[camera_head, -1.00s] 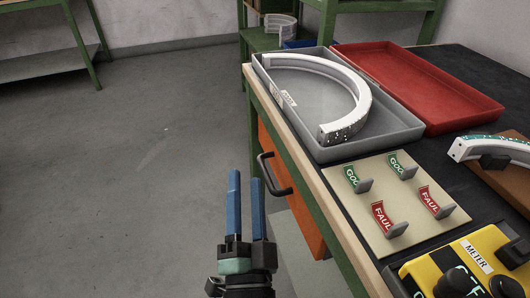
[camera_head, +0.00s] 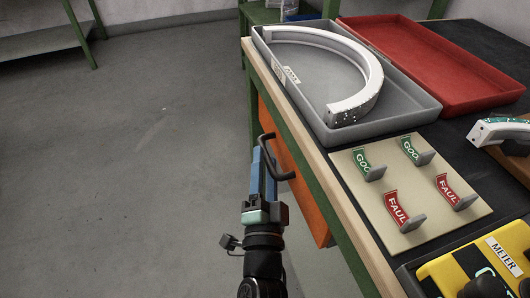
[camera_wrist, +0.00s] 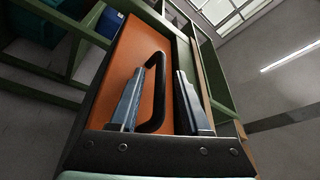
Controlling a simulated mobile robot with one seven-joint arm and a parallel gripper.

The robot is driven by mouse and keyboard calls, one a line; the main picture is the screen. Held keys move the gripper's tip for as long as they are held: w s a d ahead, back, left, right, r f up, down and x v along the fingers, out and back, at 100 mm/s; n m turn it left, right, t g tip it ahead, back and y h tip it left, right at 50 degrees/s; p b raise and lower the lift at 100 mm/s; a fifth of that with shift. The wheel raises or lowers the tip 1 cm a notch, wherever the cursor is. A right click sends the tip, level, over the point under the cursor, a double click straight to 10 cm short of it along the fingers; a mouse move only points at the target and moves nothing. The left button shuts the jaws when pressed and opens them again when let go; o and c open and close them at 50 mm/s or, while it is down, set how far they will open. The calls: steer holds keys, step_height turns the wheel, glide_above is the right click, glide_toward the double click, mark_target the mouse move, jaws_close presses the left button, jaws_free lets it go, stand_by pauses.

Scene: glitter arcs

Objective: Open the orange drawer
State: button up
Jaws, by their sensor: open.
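The orange drawer (camera_head: 301,180) sits under the workbench top and looks shut; its orange front also fills the middle of the wrist view (camera_wrist: 133,72). A dark bar handle (camera_head: 268,155) stands out from its front. My gripper (camera_head: 263,170) is at the handle with its blue fingers open. In the wrist view the handle (camera_wrist: 160,98) passes between the two fingers of my gripper (camera_wrist: 165,85), close beside the left finger. I cannot tell whether that finger touches it.
On the bench stand a grey tray (camera_head: 400,125) with a white arc (camera_head: 371,78), a red tray (camera_head: 478,97), a board with GOOD and FAULT tags (camera_head: 405,233) and a yellow meter (camera_head: 455,280). The floor (camera_head: 130,180) to the left is clear.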

steer(key=shift+x, duration=1.4)
jaws_close()
stand_by(0.5)
